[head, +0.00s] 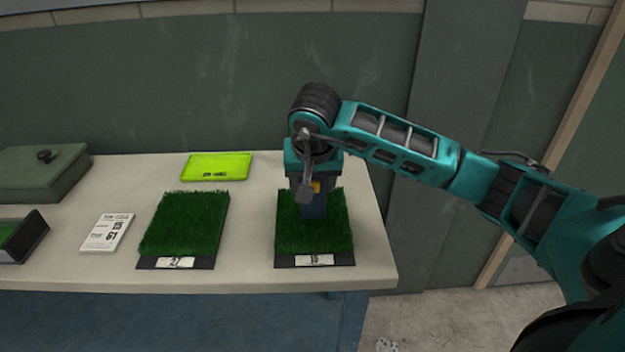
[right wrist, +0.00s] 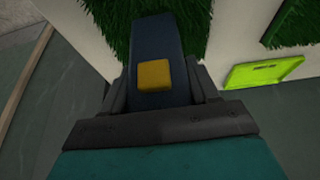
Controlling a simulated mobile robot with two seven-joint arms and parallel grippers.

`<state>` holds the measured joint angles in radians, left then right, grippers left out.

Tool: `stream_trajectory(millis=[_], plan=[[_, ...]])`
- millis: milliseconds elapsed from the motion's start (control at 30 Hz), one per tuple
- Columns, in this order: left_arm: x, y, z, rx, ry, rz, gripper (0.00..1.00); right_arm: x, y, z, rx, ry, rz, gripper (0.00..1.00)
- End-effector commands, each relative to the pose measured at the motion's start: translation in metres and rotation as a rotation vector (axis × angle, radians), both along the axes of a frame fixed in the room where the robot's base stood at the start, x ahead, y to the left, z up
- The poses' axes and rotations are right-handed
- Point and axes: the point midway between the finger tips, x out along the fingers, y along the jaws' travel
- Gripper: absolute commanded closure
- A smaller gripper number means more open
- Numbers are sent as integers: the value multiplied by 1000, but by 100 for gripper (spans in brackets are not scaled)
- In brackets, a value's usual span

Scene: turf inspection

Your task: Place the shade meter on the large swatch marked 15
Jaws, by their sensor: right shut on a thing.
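My right gripper (head: 312,184) points down over the right-hand large green turf swatch (head: 290,235). It is shut on the shade meter (head: 316,208), a dark blue block with a yellow button. In the right wrist view the meter (right wrist: 152,40) sits between the two fingers (right wrist: 157,88), with its yellow button facing the camera. The meter's lower end is at the grass; I cannot tell whether it touches. The swatch's front label appears to read 15, but is small. The left-hand large swatch (head: 184,222) has a label that looks like 27 or 21. My left gripper is not in view.
A white card (head: 107,232) with printed numbers lies left of the swatches. A lime-green tray (head: 217,167) lies behind them. A dark green box (head: 40,172) and a dark-framed object (head: 24,238) are at the left. The pale table (head: 252,272) ends right of the right-hand swatch.

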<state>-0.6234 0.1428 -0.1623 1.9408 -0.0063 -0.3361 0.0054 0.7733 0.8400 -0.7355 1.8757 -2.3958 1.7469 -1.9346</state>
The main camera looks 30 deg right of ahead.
Motion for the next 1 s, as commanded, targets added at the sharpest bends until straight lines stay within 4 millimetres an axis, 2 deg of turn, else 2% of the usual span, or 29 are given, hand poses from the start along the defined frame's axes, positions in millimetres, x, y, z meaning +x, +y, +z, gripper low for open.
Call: stream_trajectory(millis=[67,100,333,567,700,867,1000], plan=[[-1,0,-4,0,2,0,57,0,0,-3,-1,-2,0,80],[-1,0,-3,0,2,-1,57,0,0,-3,-1,0,0,38],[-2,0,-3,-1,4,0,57,0,0,-2,-1,0,0,16],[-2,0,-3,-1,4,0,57,0,0,-2,-1,0,0,15],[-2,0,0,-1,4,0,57,-1,1,5,1,-2,1,15],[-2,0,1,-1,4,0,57,-9,6,31,-1,-5,2,15],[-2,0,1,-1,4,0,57,-19,12,60,0,-6,1,15]])
